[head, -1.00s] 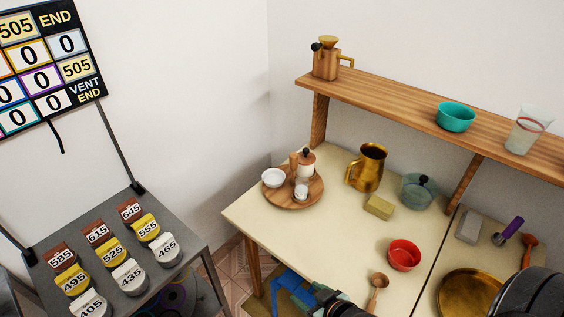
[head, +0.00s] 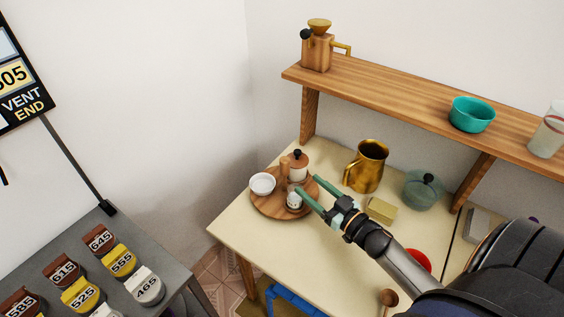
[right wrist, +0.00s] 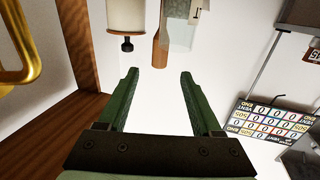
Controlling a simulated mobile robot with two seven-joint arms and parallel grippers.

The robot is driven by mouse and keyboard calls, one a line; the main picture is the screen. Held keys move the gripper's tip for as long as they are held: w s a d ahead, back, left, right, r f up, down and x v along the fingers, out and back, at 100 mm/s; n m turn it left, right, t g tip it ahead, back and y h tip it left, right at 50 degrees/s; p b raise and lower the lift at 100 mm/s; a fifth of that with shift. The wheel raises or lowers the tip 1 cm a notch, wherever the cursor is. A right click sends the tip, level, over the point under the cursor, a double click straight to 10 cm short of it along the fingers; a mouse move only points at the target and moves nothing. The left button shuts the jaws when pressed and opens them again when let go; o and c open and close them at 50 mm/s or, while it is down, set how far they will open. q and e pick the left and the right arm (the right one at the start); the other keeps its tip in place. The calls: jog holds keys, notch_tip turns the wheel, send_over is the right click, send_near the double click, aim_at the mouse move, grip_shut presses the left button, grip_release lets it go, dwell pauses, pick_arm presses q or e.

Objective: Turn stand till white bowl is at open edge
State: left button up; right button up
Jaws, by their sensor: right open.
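A round wooden stand (head: 268,206) with an upright wooden post (head: 284,168) is on the cream table. The white bowl (head: 263,184) sits on its left side, facing the wall and the table's left edge. A white jar with a brown lid (head: 298,165) is at the back, and a small white container (head: 294,200) is at the front. My right gripper (head: 311,189) is open, its green fingers at the stand's right side, near the small container. In the right wrist view its fingers (right wrist: 158,75) are apart with nothing between them; the post (right wrist: 160,45) shows beyond. My left gripper is out of view.
A brass pitcher (head: 369,166), a yellow block (head: 381,210) and a green glass pot (head: 422,190) stand behind my right arm. A wooden shelf (head: 400,95) runs above. A red bowl (head: 419,259) is partly hidden by my arm. The table's front left is clear.

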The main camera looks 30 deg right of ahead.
aim_at(288, 169)
jog(key=w, duration=0.3)
jog(key=w+a, duration=0.1)
jog(key=w, duration=0.7)
jog(key=shift+a, duration=0.25)
grip_shut()
dwell(1.0)
